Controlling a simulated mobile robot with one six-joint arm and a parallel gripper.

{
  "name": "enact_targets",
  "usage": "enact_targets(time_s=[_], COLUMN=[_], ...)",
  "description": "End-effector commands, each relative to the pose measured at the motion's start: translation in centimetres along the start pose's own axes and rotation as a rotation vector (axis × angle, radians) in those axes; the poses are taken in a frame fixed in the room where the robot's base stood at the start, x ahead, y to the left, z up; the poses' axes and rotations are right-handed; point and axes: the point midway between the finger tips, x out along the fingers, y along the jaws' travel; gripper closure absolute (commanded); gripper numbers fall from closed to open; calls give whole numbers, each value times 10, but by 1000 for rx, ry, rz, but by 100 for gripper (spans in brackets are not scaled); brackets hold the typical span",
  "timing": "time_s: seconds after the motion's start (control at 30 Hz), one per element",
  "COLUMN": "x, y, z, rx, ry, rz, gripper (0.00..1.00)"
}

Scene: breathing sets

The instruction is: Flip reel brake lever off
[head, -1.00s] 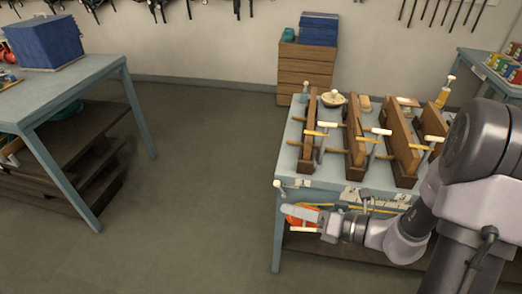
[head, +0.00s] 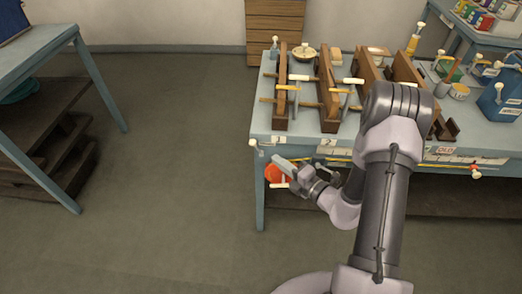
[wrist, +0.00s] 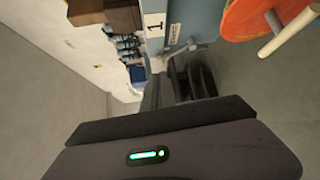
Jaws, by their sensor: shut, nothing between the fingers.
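The orange reel (head: 273,172) hangs at the front left corner of the workbench, partly hidden behind my gripper. In the wrist view the orange reel (wrist: 262,15) shows large at the upper right, with a cream crank handle (wrist: 287,32). A small grey lever with a pale knob (wrist: 158,64) sticks out from the bench edge left of the reel; I cannot tell for sure that it is the brake lever. My gripper (head: 284,165) is shut and empty in front of the reel. In the wrist view its dark body fills the bottom, apart from the lever.
The workbench (head: 262,120) carries upright wooden boards with clamps (head: 328,90), and bottles and tins to the right. A yellow strip and labels run along its front edge. Another blue table (head: 50,45) stands at left. The floor (head: 170,150) between them is clear.

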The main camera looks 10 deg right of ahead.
Motion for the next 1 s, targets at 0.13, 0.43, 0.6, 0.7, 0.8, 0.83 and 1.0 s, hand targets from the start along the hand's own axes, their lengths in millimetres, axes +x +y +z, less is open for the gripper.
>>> enact_targets(time_s=[0.13, 0.43, 0.6, 0.7, 0.8, 0.83, 1.0], x=[34, 82, 90, 90, 90, 90, 89], y=[-2, -2, 0, 0, 0, 0, 1], z=[-1, -1, 0, 0, 0, 0, 2], rx=[-4, -2, -1, -1, -1, -1, -8], ry=[4, 2, 0, 0, 0, 0, 0], rz=[2, 1, 0, 0, 0, 0, -7], gripper=[100, 100, 100, 100, 100, 100, 100])
